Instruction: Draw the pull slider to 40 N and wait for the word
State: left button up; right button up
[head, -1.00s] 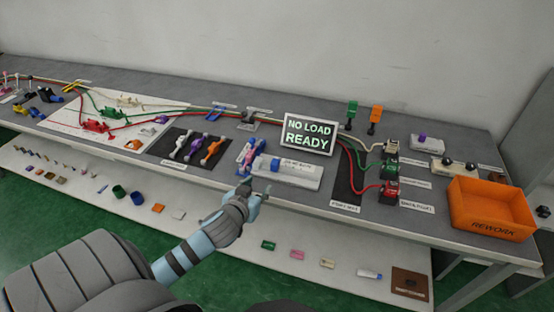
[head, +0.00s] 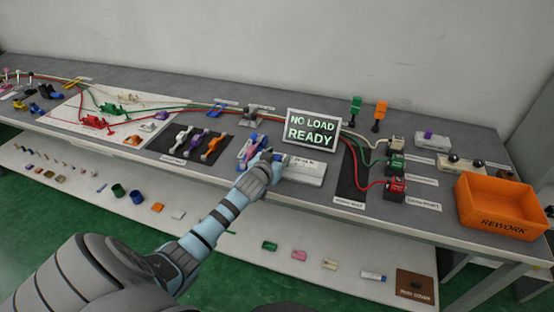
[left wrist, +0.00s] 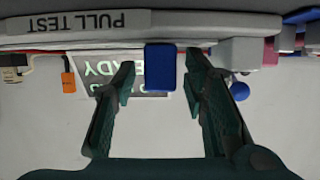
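The pull tester (head: 307,174) is a pale box at the front edge of the bench, left end covered by my left gripper (head: 266,156). Its label PULL TEST (left wrist: 65,23) shows upside down in the left wrist view. A blue block (left wrist: 160,67), which looks like the slider's handle, stands between my left fingertips (left wrist: 160,80). The fingers are open, with gaps on both sides of it. The display (head: 311,130) behind the tester reads NO LOAD READY. My right gripper is in neither view.
A blue and pink lever part (head: 248,148) lies just left of the tester. White, purple and orange levers (head: 212,148) lie on a black mat further left. Red and green connector blocks (head: 395,188) and an orange REWORK bin (head: 497,205) stand to the right.

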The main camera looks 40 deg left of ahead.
aim_at(287, 169)
pick_arm(q)
jog(key=shift+c, duration=0.2)
grip_shut()
jog(key=shift+w+d+p, duration=0.2)
jog(key=shift+w+d, duration=0.1)
jog(key=shift+d, duration=0.5)
jog(key=shift+w+d+p, duration=0.2)
jog(key=shift+w+d, duration=0.05)
jog(key=shift+d, duration=0.5)
jog(key=shift+o, duration=0.2)
grip_release()
jog(key=v, duration=1.2)
